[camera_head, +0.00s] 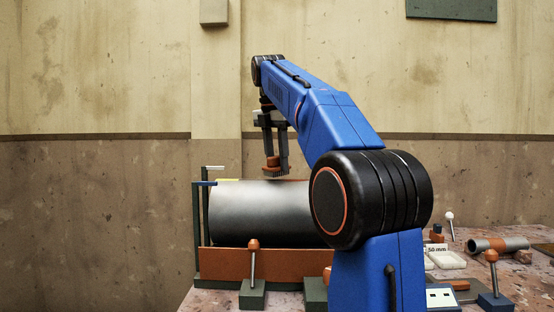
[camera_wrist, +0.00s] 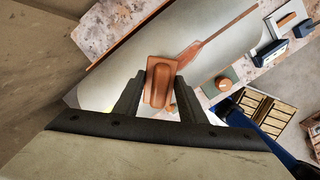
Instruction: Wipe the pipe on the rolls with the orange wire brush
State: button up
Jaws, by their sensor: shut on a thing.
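The pipe (camera_head: 265,215) is a large grey cylinder lying level on an orange and dark green stand; its right end is hidden behind my arm. The rolls under it cannot be made out. In the wrist view the brush's orange block (camera_wrist: 160,82) sits between the fingers, over the pale pipe (camera_wrist: 125,80). A long orange strip runs beyond it.
A dark post (camera_head: 205,220) with a flat arm stands at the pipe's left end. An orange-knobbed lever (camera_head: 253,260) stands in front.

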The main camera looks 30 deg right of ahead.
jog(key=shift+f, duration=0.85)
jog(key=shift+d, duration=0.1)
jog(key=shift+s+d+r, duration=0.1)
jog(key=shift+s+d, duration=0.4)
jog(key=shift+d, duration=0.2)
jog(key=shift+s+d, duration=0.5)
jog(key=shift+d, duration=0.2)
jog(key=shift+s+d, duration=0.5)
jog(key=shift+d, duration=0.25)
jog(key=shift+s+d, duration=0.5)
jog(key=shift+d, duration=0.25)
jog(key=shift+s+d, duration=0.5)
jog(key=shift+d, duration=0.25)
jog(key=shift+s+d, duration=0.45)
jog(key=shift+d, duration=0.3)
jog(key=shift+f, duration=0.2)
jog(key=shift+a, duration=0.1)
